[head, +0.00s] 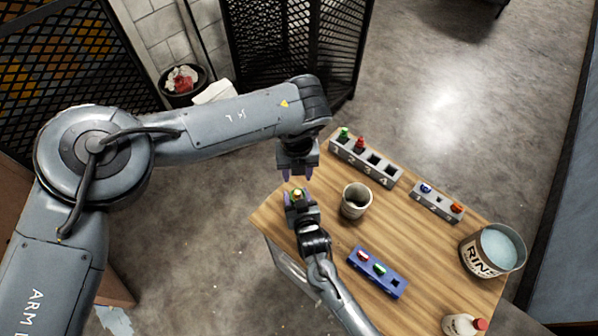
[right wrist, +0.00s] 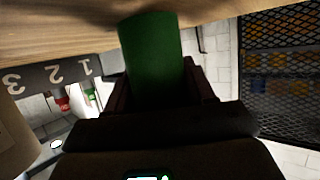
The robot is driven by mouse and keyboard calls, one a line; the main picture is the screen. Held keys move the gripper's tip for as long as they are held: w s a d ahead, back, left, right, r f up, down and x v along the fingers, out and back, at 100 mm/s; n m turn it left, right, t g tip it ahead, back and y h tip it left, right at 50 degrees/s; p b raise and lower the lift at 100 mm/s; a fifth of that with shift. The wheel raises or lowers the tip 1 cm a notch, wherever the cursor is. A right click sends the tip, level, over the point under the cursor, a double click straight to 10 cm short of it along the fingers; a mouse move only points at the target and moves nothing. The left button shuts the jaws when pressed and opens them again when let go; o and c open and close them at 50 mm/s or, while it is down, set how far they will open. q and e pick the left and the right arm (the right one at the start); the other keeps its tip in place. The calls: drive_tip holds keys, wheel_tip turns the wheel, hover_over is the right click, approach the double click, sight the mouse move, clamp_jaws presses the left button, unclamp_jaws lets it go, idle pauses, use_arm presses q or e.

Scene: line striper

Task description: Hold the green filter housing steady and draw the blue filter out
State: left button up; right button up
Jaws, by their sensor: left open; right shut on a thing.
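The green filter housing is a plain green cylinder (right wrist: 150,50) in the right wrist view, between the fingers of my right gripper (right wrist: 160,85). In the head view my right gripper (head: 298,198) is shut on it near the table's left corner; only a small green and yellowish top (head: 297,193) shows. My left gripper (head: 298,175) is open and points down, just beyond the housing in the picture, with nothing between its purple fingers. I cannot make out the blue filter in the housing.
On the wooden table (head: 400,235) stand a grey numbered rack (head: 388,174) with green and red pieces, a smaller grey rack (head: 440,203) with blue and orange pieces, a blue rack (head: 386,282), a dark-filled cup (head: 356,202), a rinse bucket (head: 480,255) and a red-capped bottle (head: 460,325).

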sight(298, 192)
use_arm(q)
drive_tip(key=shift+f, duration=4.8)
clamp_jaws()
